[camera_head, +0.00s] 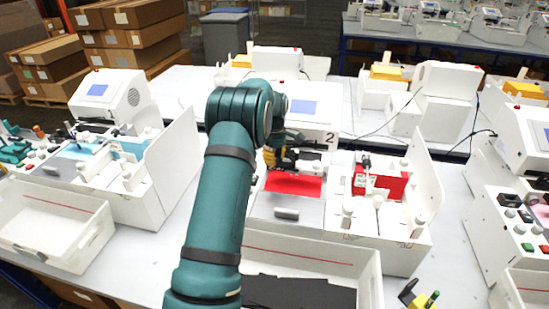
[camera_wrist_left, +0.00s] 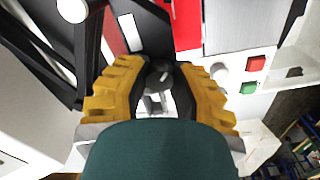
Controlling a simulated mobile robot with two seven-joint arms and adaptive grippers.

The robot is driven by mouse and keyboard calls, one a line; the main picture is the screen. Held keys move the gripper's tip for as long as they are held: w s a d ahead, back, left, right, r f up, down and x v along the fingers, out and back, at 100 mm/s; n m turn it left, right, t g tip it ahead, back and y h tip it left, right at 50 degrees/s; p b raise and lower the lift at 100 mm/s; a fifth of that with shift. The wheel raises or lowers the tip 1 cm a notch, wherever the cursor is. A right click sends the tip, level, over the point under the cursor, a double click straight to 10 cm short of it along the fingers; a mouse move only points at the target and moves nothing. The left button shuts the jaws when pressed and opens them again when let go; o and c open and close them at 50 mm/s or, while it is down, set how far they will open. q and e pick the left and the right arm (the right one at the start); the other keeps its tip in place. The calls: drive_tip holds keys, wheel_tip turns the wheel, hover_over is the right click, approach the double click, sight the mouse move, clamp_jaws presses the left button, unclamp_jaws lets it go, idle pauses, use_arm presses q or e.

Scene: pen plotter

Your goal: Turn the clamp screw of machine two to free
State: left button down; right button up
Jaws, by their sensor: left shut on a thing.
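Machine two is the white machine (camera_head: 318,115) with a blue screen and a "2" label, in the middle of the head view. A red sheet (camera_head: 293,185) lies on its grey bed. My left gripper (camera_head: 280,158) has yellow fingers and reaches over the machine behind the red sheet, partly hidden by my teal arm. In the left wrist view my left gripper (camera_wrist_left: 160,80) is shut on the dark clamp screw (camera_wrist_left: 157,72), which sits between the fingers. The screw's turn position cannot be made out. My right gripper is not in view.
In the left wrist view a red button (camera_wrist_left: 256,63) and a green button (camera_wrist_left: 248,89) sit close right of the fingers. A red block (camera_head: 382,183) stands on the machine's right part. A white bin (camera_head: 372,285) is in front. Other machines stand to both sides.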

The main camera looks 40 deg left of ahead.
use_arm(q)
drive_tip(key=c, duration=0.7)
unclamp_jaws()
wheel_tip(320, 180, up, 12)
drive_tip(key=shift+s+f, duration=0.1)
